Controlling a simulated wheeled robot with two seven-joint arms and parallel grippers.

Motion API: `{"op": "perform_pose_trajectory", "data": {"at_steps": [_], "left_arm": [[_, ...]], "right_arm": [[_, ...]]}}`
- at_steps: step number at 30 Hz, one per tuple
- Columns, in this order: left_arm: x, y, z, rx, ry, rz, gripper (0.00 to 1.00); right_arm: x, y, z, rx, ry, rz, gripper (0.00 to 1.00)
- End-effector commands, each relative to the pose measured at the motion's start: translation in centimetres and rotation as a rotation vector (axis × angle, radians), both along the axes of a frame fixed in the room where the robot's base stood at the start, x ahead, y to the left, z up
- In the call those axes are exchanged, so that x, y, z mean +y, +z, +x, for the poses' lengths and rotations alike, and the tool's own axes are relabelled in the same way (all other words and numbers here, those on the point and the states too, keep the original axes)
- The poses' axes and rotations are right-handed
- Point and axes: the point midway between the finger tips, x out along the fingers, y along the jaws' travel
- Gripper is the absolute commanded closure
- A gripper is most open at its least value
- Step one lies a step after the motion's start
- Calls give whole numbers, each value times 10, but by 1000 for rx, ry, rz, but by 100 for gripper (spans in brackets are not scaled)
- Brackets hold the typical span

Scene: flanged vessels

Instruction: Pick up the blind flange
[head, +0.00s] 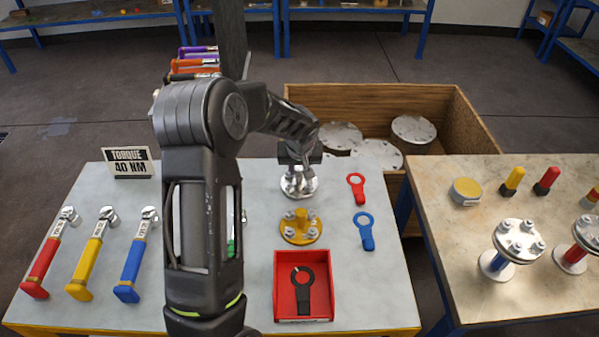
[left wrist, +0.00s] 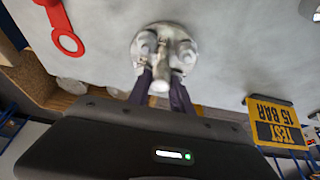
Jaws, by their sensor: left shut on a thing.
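A silver flange (head: 299,187) with bolts on its face, which I take for the blind flange, sits at the back middle of the grey table. My left gripper (head: 298,168) points down onto it from above and partly hides it. The left wrist view shows the same round flange (left wrist: 135,48) with its bolts and a central post. The dark fingers of my left gripper (left wrist: 161,80) are shut on the post of the flange. The flange appears to be still at the table top; I cannot tell if there is a gap. My right gripper is not in view.
A yellow flange (head: 301,229) stands just in front, with a red tray (head: 303,306) nearer. Red (head: 356,188) and blue (head: 364,230) ring tools lie at right. A wooden crate (head: 455,112) with metal discs stands behind. Torque wrenches (head: 90,265) lie at left.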

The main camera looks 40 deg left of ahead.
Motion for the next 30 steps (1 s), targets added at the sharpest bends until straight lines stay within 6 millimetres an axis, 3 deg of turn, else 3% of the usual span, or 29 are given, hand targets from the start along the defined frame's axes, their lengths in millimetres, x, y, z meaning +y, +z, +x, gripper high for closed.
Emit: {"op": "perform_pose_trajectory", "data": {"at_steps": [16, 21, 30], "left_arm": [[1, 88, 2, -8, 0, 2, 100], [0, 98, 2, -8, 1, 1, 100], [0, 99, 2, -7, 0, 1, 100]], "right_arm": [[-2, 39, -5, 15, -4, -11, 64], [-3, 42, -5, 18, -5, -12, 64], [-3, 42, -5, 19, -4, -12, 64]]}}
